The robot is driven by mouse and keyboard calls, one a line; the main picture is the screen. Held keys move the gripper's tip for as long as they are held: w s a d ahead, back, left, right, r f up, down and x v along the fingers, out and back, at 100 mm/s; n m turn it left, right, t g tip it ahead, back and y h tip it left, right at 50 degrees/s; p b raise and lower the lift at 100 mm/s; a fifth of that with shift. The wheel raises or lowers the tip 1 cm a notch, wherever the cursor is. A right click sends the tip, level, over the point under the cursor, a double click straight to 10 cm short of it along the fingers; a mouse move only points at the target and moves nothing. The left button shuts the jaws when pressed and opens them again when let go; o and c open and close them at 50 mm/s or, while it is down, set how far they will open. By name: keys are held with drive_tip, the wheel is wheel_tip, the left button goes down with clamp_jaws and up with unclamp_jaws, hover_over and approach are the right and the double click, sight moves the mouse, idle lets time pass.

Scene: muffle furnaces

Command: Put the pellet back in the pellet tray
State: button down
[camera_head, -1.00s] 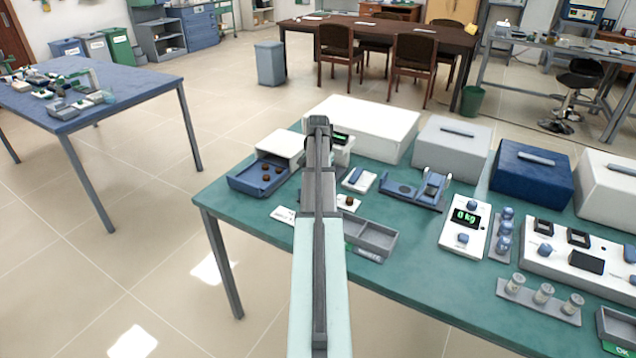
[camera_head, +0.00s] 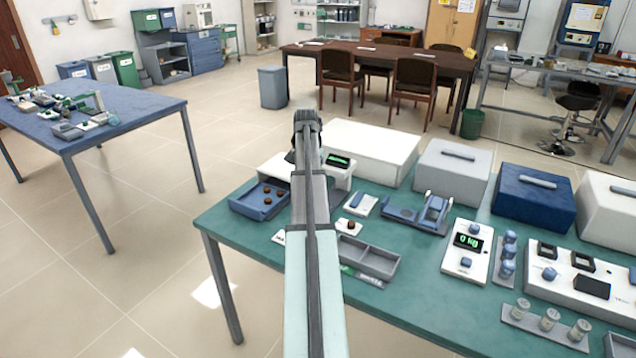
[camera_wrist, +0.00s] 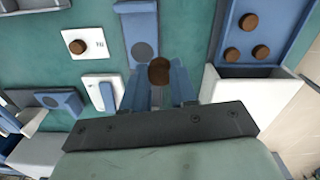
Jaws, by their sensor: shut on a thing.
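My gripper (camera_wrist: 160,85) is shut on a dark brown pellet (camera_wrist: 159,70) in the wrist view. The pellet sits between the blue fingertips, above the teal table close to a blue plate with a grey disc (camera_wrist: 143,50). In the head view the pellet tray (camera_head: 246,208) stands at the table's left end. There my gripper (camera_head: 307,118) is mostly hidden behind my arm, and the held pellet cannot be made out.
A white box (camera_wrist: 245,86) adjoins the tray. A white card (camera_wrist: 88,58) bears another pellet. An instrument with a green display (camera_head: 338,161) stands right beside my arm.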

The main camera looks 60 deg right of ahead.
drive_tip(key=w+a+f+n, duration=0.1)
drive_tip(key=w+a, duration=0.3)
drive_tip(key=w, duration=0.4)
drive_tip(key=w+a+f+n, duration=0.15)
drive_tip(key=w+a, duration=0.25)
drive_tip(key=w, duration=0.5)
drive_tip(key=m, duration=0.3)
hover_over(247, 201)
drive_tip(key=shift+d, duration=0.15)
drive_tip(key=shift+f, duration=0.15)
drive_tip(key=shift+f, duration=2.75)
drive_tip(key=shift+f, duration=0.95)
drive_tip(key=c, duration=0.8)
unclamp_jaws()
drive_tip(key=shift+o, duration=0.2)
